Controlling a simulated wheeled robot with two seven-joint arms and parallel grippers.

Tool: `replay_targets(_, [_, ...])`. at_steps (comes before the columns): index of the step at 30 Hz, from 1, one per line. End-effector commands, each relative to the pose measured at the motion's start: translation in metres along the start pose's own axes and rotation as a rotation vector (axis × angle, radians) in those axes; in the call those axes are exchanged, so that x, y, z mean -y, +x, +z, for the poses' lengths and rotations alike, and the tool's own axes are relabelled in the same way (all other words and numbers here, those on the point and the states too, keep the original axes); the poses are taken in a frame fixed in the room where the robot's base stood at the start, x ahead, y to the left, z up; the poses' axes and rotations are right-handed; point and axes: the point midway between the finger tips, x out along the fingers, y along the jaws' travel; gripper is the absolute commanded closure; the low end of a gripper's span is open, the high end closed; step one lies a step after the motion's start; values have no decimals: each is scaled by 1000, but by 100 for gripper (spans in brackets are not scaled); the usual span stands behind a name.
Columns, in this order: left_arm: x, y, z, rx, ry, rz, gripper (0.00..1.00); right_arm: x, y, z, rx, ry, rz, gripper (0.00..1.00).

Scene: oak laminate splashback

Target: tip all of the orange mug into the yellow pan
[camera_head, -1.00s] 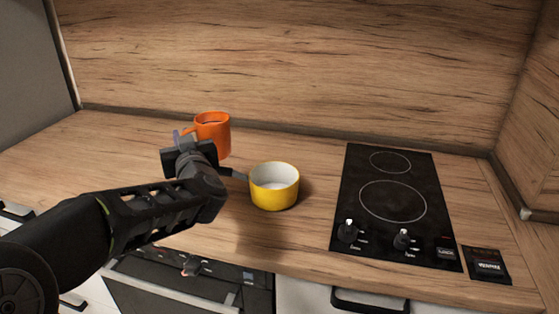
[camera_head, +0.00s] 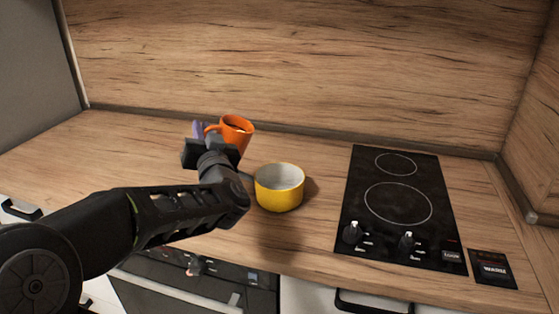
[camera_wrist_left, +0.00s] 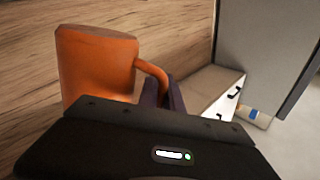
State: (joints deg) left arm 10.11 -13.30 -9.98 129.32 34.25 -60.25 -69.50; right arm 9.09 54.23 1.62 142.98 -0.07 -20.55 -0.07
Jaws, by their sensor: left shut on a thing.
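The orange mug (camera_head: 236,132) is tilted to the right, above and behind the yellow pan (camera_head: 279,188), with dark contents visible inside its rim. My left gripper (camera_head: 203,138) is shut on the mug's handle, on the mug's left side. In the left wrist view the mug (camera_wrist_left: 95,65) shows large, with its handle running between the gripper's fingers (camera_wrist_left: 163,93). The yellow pan stands upright on the worktop and its visible inside is pale and looks empty. Its handle is mostly hidden behind my gripper. My right gripper is not in view.
A black hob (camera_head: 400,205) with two rings and knobs lies to the right of the pan. The wooden splashback (camera_head: 320,70) rises behind. The worktop (camera_head: 120,150) is clear at the left. An oven (camera_head: 190,285) is below the front edge.

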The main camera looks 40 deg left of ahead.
Motion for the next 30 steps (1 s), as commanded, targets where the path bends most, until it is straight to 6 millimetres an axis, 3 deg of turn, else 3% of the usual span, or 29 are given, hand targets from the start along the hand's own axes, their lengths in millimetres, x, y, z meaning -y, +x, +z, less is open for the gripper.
replay_targets(6, [-4, -1, -18, -34, 90, -3, 100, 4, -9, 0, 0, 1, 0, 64])
replay_targets(30, [-16, -5, -23, -69, 190, -11, 100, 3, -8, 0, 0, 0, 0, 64])
